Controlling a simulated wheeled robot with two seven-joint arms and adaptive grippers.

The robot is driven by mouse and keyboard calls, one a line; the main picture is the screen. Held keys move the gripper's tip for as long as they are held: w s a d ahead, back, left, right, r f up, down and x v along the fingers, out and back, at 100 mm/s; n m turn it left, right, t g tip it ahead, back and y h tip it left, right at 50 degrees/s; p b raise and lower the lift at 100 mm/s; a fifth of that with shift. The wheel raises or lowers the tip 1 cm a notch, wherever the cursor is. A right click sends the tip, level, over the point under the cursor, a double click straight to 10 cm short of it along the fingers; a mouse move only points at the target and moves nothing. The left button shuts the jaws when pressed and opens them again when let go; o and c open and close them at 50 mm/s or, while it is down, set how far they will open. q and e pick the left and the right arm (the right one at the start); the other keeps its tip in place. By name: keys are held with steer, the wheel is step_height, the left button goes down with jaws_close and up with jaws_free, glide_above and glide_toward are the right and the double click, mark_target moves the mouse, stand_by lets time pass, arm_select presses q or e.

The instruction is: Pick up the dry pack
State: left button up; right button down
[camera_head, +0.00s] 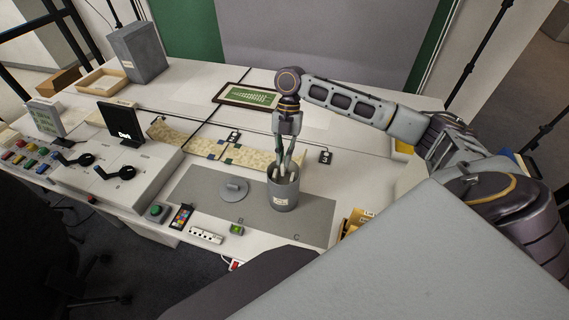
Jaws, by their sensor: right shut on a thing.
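A grey cylindrical canister (283,194) with a small pale label stands open and upright on the grey mat (306,217). My right gripper (285,172) comes down from above, with its fingertips inside the canister's mouth. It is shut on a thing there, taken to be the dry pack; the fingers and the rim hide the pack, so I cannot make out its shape. A round grey lid (233,189) with a raised handle lies on the mat to the left of the canister. My left gripper is not in view.
A framed green picture (248,96) lies behind the canister. A patterned strip (205,146) crosses the table. A colour card (181,217), a white power strip (206,236) and a green device (236,230) lie near the front edge. A control console stands left.

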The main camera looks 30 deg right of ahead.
steer(key=shift+r, duration=1.5)
steer(key=shift+m, duration=0.4)
